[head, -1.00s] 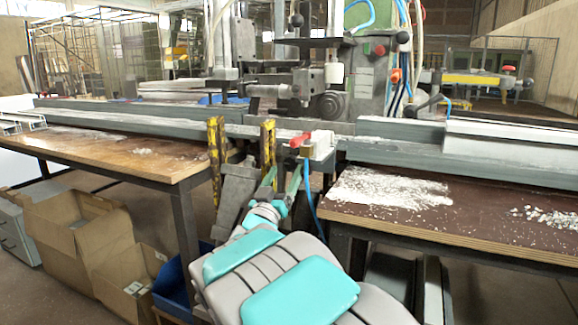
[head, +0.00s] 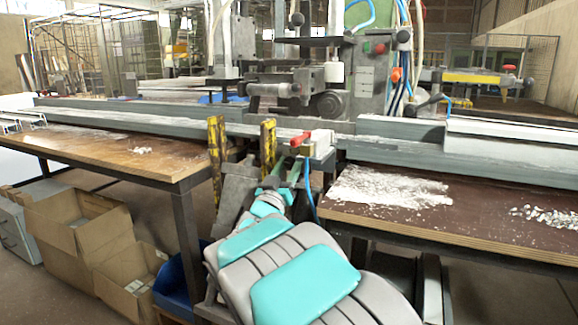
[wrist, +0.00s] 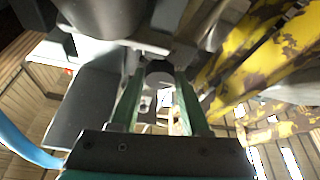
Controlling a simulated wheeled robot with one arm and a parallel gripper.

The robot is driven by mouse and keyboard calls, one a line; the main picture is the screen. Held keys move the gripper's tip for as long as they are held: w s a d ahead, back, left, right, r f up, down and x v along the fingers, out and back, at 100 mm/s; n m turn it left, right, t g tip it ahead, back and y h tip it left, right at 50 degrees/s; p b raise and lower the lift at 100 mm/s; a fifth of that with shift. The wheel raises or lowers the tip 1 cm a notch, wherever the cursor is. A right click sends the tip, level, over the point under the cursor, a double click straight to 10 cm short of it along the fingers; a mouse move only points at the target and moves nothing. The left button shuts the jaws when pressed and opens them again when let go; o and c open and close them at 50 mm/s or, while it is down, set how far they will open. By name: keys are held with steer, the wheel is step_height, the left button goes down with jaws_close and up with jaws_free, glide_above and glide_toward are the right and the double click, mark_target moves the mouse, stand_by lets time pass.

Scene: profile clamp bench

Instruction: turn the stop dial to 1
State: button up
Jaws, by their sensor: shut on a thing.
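The stop dial (wrist: 160,73) appears in the wrist view as a small dark round knob between my fingertips. My gripper (wrist: 163,84) has its two green fingers shut on it, one on each side. The dial's marks cannot be read, so its setting cannot be told. In the head view my gripper (head: 279,180) reaches in below the clamp bench, just right of the yellow posts. The dial is not clearly visible in that view.
Chipped yellow posts (head: 268,146) stand close to the left of my gripper. Wooden tables (head: 120,160) flank the gap. Cardboard boxes (head: 75,225) sit on the floor at left.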

jaws_close()
steer(key=shift+a+m, duration=0.1)
steer(key=shift+m, duration=0.2)
steer(key=shift+f+m+h+b, duration=0.25)
steer(key=shift+m+h+b, duration=0.4)
steer(key=shift+m, duration=0.55)
steer(key=m+g+h+b, duration=0.1)
steer(key=m+h, duration=0.1)
steer(key=m, duration=0.2)
steer(key=shift+a, duration=0.1)
steer(key=m+g+h, duration=0.1)
steer(key=m, duration=0.1)
steer(key=m+g+h+b, duration=0.1)
steer(key=m, duration=0.2)
steer(key=shift+r+h, duration=0.1)
steer(key=shift+h, duration=0.15)
steer(key=shift+r+m+g+h+b, duration=0.1)
steer(key=shift+m+g+h+b, duration=0.25)
steer(key=shift+m, duration=0.8)
steer(key=shift+m+g+h+b, duration=0.15)
steer(key=shift+m+g+b, duration=0.3)
steer(key=shift+m, duration=0.7)
